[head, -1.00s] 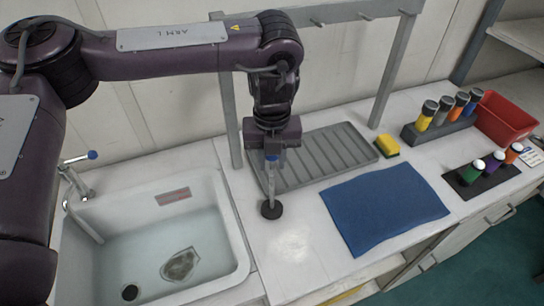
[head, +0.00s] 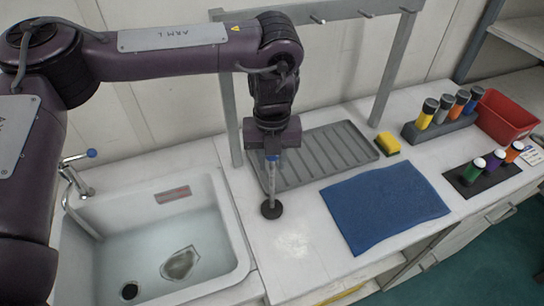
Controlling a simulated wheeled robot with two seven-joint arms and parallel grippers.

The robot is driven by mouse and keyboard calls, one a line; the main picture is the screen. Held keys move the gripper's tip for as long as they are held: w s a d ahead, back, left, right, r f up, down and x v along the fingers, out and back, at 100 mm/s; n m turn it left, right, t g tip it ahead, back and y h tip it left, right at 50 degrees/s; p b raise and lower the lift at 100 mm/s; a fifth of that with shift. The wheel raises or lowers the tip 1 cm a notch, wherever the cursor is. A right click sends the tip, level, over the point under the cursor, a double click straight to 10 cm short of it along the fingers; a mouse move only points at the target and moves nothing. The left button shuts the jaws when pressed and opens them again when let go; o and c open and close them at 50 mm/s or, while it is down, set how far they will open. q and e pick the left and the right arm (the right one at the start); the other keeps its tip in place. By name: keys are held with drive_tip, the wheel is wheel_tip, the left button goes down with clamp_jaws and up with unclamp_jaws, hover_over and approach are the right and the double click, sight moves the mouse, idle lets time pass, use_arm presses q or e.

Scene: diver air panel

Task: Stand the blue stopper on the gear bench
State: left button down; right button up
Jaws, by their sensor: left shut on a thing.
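The stopper is upright, with a blue part at the jaws, a thin pale stem and a round black foot. Its foot shows over the white gear bench (head: 293,262), in front of the grey ribbed tray's left end and right of the sink. I cannot tell whether the foot touches the bench top. The jaws partly hide the stopper's top. My right gripper is not in view.
The sink (head: 237,225) with a tap (head: 80,185) lies at left. The grey ribbed tray (head: 335,152), a yellow sponge (head: 388,143) and a blue mat (head: 385,205) lie nearby. Racked bottles and a red bin (head: 505,118) stand at right. A metal frame (head: 398,65) rises behind.

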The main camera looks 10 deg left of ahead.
use_arm(q)
drive_tip(key=shift+f, duration=0.2)
drive_tip(key=shift+c, duration=2.4)
unclamp_jaws()
drive_tip(key=shift+r, duration=0.1)
drive_tip(key=shift+r+p, duration=4.45)
drive_tip(key=shift+p, duration=0.35)
